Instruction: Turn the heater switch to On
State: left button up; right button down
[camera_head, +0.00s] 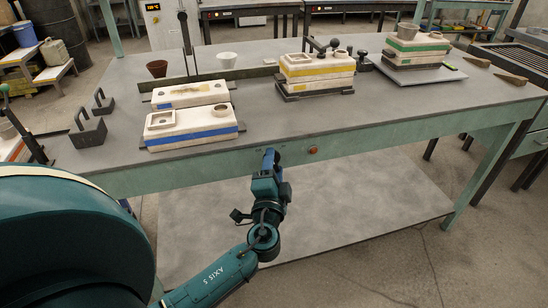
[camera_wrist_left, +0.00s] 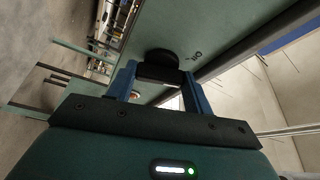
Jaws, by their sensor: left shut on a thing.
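My left gripper (camera_head: 269,158) is at the front apron of the workbench, in the lower middle of the head view. In the left wrist view its two blue fingers (camera_wrist_left: 160,88) are shut on a black round knob, the heater switch (camera_wrist_left: 162,58), on the green panel. A small dark label (camera_wrist_left: 195,55) is printed beside the knob, but it is too small and slanted to read surely. In the head view the knob is hidden by the gripper. My right gripper is not in view.
White moulds with blue bands (camera_head: 192,135), a yellow-banded mould (camera_head: 317,72) and a green-banded mould (camera_head: 415,48) stand on the workbench (camera_head: 290,125). A lower shelf (camera_head: 350,200) lies below.

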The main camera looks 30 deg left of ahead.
pick_arm(q)
jog(key=m+g+p, duration=0.1)
jog(key=m+p, duration=0.2)
jog(key=p, duration=0.2)
jog(key=m+g+p, duration=0.2)
jog(key=m+p, duration=0.2)
jog(key=p, duration=0.2)
jog(key=m+g+h+p, duration=0.1)
jog(key=m+p, duration=0.2)
jog(key=p, duration=0.3)
jog(key=shift+r, duration=0.35)
jog(key=shift+m+g, duration=0.4)
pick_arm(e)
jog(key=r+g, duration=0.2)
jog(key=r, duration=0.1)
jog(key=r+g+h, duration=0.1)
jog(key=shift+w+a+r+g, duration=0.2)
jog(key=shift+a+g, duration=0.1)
pick_arm(q)
jog(key=shift+f+p, duration=0.2)
jog(key=shift+p, duration=0.1)
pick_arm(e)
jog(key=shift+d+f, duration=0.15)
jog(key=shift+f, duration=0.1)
pick_arm(q)
jog(key=o, duration=1)
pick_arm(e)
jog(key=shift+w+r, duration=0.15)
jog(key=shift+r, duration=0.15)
